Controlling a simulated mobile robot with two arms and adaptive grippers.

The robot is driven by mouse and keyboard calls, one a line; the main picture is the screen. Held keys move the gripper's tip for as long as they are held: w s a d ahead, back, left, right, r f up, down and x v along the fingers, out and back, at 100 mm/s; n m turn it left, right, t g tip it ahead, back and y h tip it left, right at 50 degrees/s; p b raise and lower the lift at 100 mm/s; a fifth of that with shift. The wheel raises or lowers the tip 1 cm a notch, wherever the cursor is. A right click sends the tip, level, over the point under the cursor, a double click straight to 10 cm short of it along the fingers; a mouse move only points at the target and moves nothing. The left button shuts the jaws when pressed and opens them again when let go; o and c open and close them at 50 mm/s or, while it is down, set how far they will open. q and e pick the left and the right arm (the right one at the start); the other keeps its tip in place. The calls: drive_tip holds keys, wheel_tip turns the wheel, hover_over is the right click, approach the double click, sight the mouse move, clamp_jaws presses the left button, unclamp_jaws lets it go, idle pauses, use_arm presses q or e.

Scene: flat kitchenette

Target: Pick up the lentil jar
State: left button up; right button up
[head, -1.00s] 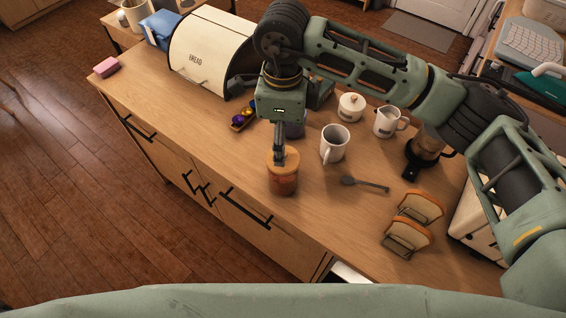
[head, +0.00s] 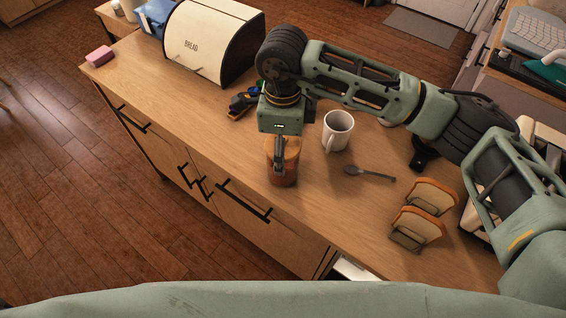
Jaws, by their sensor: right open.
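The lentil jar (head: 283,174), with reddish-brown contents and an orange-brown wooden lid, stands upright near the front edge of the wooden counter. My right gripper (head: 279,160) points down at the jar, its fingers in front of the jar's upper part and lid in the head view. It is open, and the far finger is hidden, so I cannot tell whether it touches the jar. My left gripper is not in view.
A white mug (head: 338,130) stands just right of the jar, with a dark spoon (head: 369,173) lying nearby. Toast slices in a rack (head: 425,212) are farther right. A bread box (head: 210,42) and a pink sponge (head: 100,56) are at left.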

wheel_tip(320, 180, down, 3)
drive_tip(key=shift+f+p, duration=0.15)
drive_tip(key=shift+p, duration=1)
drive_tip(key=shift+f, duration=0.75)
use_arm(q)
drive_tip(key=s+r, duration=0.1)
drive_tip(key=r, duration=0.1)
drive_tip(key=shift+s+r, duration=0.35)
use_arm(e)
drive_tip(key=shift+c, duration=0.6)
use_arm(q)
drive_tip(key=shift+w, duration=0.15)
use_arm(e)
drive_tip(key=shift+r, duration=0.1)
drive_tip(key=c, duration=1.7)
